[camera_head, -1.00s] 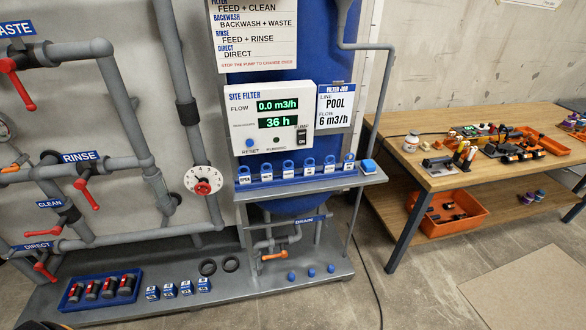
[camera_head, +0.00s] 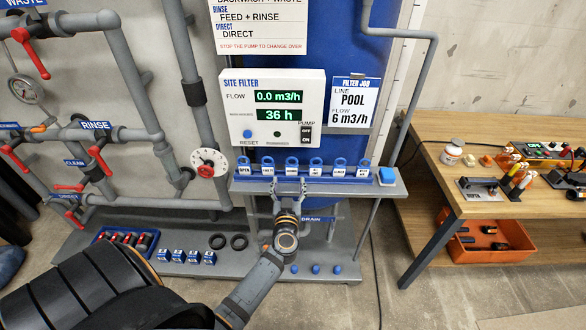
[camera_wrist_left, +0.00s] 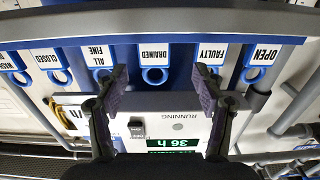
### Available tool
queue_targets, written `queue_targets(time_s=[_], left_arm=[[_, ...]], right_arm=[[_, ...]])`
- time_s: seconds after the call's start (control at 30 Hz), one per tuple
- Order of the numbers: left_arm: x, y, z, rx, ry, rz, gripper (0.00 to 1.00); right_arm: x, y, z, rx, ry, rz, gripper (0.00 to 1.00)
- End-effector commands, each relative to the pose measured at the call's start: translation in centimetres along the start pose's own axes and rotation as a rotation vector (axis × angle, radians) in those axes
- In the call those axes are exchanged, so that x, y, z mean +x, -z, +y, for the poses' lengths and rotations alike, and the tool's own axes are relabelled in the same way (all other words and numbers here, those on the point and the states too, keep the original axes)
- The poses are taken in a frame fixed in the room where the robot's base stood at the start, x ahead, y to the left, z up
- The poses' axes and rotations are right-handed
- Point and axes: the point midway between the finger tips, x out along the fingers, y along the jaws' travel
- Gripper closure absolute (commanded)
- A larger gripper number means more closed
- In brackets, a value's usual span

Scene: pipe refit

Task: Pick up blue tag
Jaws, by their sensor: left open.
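Several blue tags with white labels and ring tops stand in a row on a blue rack (camera_head: 228,185) on the grey shelf under the filter panel. My left gripper (camera_head: 290,184) is open and empty, just in front of the rack at the third tag from the left (camera_head: 292,162). In the left wrist view, upside down, the open fingers (camera_wrist_left: 161,88) straddle the line of the DRAINED tag (camera_wrist_left: 154,58). FAULTY (camera_wrist_left: 210,60) and ALL FINE (camera_wrist_left: 100,55) lie to either side, partly behind the fingers. My right gripper is not in view.
A white SITE FILTER panel (camera_head: 265,82) rises behind the rack. Grey pipes with red valves fill the left. A wooden table (camera_head: 430,160) with tools stands right, with an orange bin (camera_head: 515,262) below.

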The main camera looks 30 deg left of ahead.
Motion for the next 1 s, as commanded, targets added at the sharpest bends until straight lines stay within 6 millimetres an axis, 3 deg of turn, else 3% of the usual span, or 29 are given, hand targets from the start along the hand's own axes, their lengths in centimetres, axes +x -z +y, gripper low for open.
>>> queue_targets(time_s=[0.13, 0.37, 0.6, 0.87, 1.0], left_arm=[[1.7, 0.0, 0.0, 0.001, 0.0, 0.0, 0.31], [3.1, 0.2, 0.2, 0.001, -0.001, 0.002, 0.31], [6.7, 0.3, 0.4, 0.001, 0.0, 0.0, 0.31], [7.0, 0.4, 0.4, 0.001, -0.001, -0.001, 0.31], [7.0, 0.4, 0.4, 0.0, -0.001, -0.001, 0.5]], right_arm=[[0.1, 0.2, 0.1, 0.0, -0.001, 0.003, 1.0], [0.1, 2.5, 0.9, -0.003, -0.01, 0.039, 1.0], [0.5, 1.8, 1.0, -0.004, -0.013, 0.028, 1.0], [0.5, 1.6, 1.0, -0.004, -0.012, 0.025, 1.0], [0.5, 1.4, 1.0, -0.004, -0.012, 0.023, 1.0]])
